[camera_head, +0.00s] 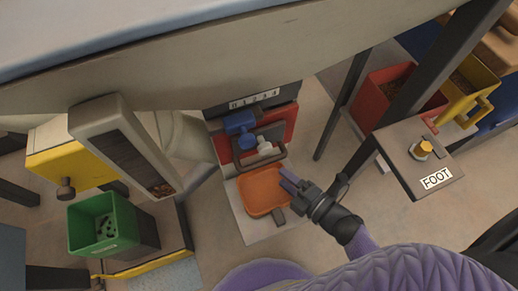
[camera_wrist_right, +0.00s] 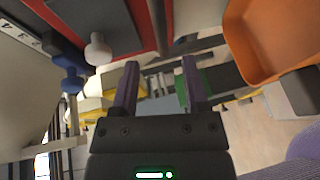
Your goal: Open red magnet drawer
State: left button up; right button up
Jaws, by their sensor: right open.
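The red drawer front (camera_head: 291,122) is at the middle of the head view, below a number scale. A dark bar handle (camera_head: 262,163) stands out from it. In the right wrist view, the red surface (camera_wrist_right: 155,12) is along the top edge, with a dark bar beside it. My right gripper (camera_head: 286,180) is just below and to the right of the handle, over the orange tray's right edge. Its two fingers (camera_wrist_right: 161,70) are apart with nothing between them. The gap to the handle is hard to judge. My left gripper is not in view.
The orange tray (camera_head: 262,190) lies just below the drawer; it also shows in the right wrist view (camera_wrist_right: 275,40). Blue (camera_head: 241,124) and white (camera_head: 265,147) knobs are near the handle. A green bin (camera_head: 85,230) is at left. A FOOT-labelled stand (camera_head: 405,165) and red bin are at right.

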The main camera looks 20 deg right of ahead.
aim_at(264, 162)
jog(key=x, duration=0.2)
jog(key=b+x, duration=0.1)
jog(key=x, duration=0.1)
jog(key=b+x, duration=0.1)
jog(key=x, duration=0.2)
jog(key=shift+f, duration=0.25)
jog(key=shift+w+a+b, duration=0.15)
jog(key=shift+w+b, duration=0.05)
jog(key=shift+b, duration=0.1)
jog(key=shift+w+r, duration=0.1)
jog(key=c, duration=0.5)
grip_shut()
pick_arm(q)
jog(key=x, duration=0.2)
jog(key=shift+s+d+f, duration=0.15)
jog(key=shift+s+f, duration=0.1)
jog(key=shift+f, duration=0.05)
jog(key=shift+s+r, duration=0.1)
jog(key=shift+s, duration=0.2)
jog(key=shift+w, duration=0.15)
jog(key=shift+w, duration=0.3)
